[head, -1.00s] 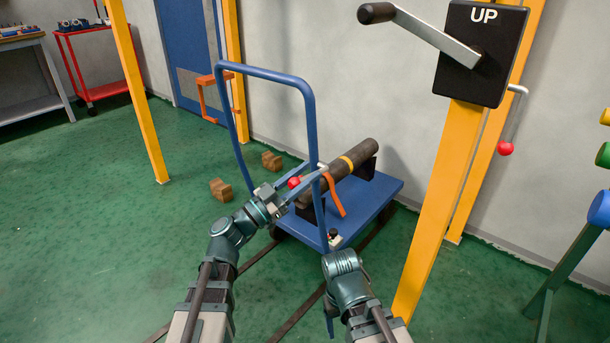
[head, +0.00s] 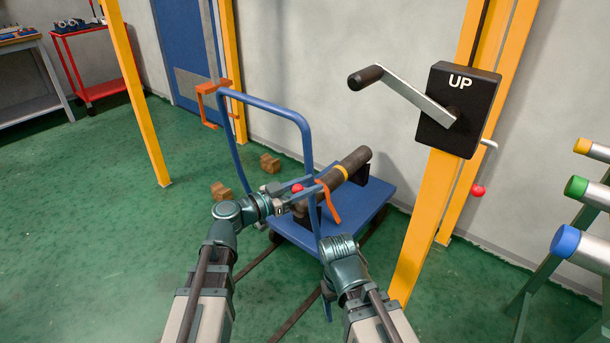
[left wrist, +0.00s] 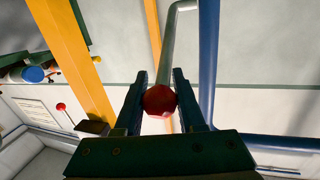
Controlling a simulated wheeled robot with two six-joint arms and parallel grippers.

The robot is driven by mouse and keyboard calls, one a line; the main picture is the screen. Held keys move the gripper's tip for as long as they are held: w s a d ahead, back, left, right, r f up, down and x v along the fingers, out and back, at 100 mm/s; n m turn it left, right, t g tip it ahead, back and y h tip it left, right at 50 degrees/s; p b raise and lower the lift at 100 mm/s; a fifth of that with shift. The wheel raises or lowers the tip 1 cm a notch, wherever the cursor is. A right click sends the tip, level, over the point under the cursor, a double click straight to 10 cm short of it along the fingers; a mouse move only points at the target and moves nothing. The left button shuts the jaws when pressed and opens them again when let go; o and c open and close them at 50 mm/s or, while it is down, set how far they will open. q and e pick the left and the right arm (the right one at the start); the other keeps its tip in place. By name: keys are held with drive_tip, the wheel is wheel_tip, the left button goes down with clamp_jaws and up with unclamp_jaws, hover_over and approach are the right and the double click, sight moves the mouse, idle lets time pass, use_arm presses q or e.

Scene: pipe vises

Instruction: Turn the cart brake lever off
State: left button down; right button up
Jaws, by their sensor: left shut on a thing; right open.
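The blue cart (head: 368,205) stands on the floor with a tall blue push handle (head: 262,75). The brake lever shows in the left wrist view as a grey bent rod (left wrist: 167,55) ending in a red knob (left wrist: 160,101). The red knob also shows in the head view (head: 297,188), beside the handle's right post. My left gripper (head: 305,190) is shut on the red knob, with one finger on each side of it. My right gripper (head: 327,305) is low in front of the cart; it is open and mostly hidden by its wrist.
A dark pipe (head: 345,166) lies on the cart, with an orange strap (head: 329,203) hanging near it. A black crank box (head: 458,110) on a yellow post (head: 428,210) stands right of the cart. Pipes on a green stand (head: 540,285) are farther right. Wooden chocks (head: 270,163) lie beyond the handle.

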use_arm(q)
drive_tip(key=shift+w+d+r+n+g+y+p, duration=0.4)
drive_tip(key=shift+w+r+g+y+p, duration=0.35)
drive_tip(key=shift+p, duration=1.35)
use_arm(e)
drive_tip(key=shift+r, duration=2.75)
use_arm(q)
drive_tip(key=shift+d, duration=0.1)
drive_tip(key=c, duration=0.5)
unclamp_jaws()
drive_tip(key=shift+s, duration=0.1)
drive_tip(key=p+v, duration=0.2)
drive_tip(key=v, duration=1.1)
drive_tip(key=shift+s+a+p, duration=0.2)
drive_tip(key=shift+a+p, duration=0.15)
drive_tip(key=shift+p, duration=0.05)
use_arm(e)
wheel_tip(320, 180, up, 3)
drive_tip(key=shift+a+f, duration=0.1)
